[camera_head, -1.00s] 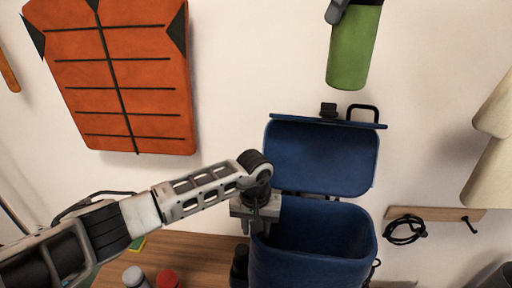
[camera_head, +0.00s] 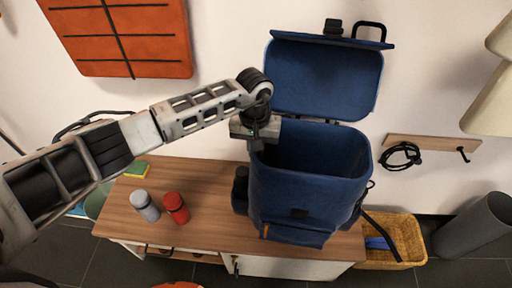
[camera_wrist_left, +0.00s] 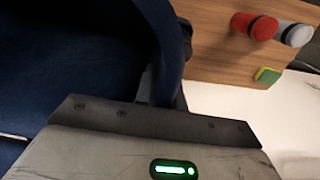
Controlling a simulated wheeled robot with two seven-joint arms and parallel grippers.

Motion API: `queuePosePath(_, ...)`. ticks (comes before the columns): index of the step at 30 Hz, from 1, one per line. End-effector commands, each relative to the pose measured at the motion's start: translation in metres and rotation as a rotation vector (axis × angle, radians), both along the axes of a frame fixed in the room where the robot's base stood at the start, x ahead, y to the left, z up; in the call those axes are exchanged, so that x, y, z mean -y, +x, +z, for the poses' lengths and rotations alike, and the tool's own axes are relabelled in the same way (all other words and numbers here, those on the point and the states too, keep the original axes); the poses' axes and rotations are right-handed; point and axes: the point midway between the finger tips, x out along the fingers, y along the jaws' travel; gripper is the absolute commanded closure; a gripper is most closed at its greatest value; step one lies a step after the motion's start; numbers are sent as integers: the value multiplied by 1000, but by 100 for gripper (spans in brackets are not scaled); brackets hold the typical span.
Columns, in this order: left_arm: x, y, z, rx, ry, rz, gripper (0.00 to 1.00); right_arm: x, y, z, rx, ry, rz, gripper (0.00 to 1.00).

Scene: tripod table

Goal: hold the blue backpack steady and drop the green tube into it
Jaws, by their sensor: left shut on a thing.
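The blue backpack (camera_head: 305,185) stands upright on the wooden cabinet top, its lid (camera_head: 325,80) raised against the wall and its mouth open upward. My left gripper (camera_head: 257,142) is shut on the left edge of its mouth. In the left wrist view the blue backpack (camera_wrist_left: 75,65) fills the left side, close to the gripper; the fingertips cannot be made out there. No green tube shows in either current view. My right gripper is not in view.
A grey bottle (camera_head: 145,206) and a red bottle (camera_head: 176,208) stand on the wooden top (camera_head: 215,200) left of the backpack, near a yellow-green sponge (camera_head: 137,169). A wicker basket (camera_head: 405,228) and a grey bin (camera_head: 477,226) are at the right. A cable hangs from the wall rack (camera_head: 432,146).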

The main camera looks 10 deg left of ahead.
Motion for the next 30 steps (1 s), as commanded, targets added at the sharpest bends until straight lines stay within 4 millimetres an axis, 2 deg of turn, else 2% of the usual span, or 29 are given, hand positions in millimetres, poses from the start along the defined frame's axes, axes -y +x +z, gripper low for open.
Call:
queuePosePath(23,0,0,1,0,0,1,100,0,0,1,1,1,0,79)
queuePosePath(30,0,0,1,0,0,1,100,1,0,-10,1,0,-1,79)
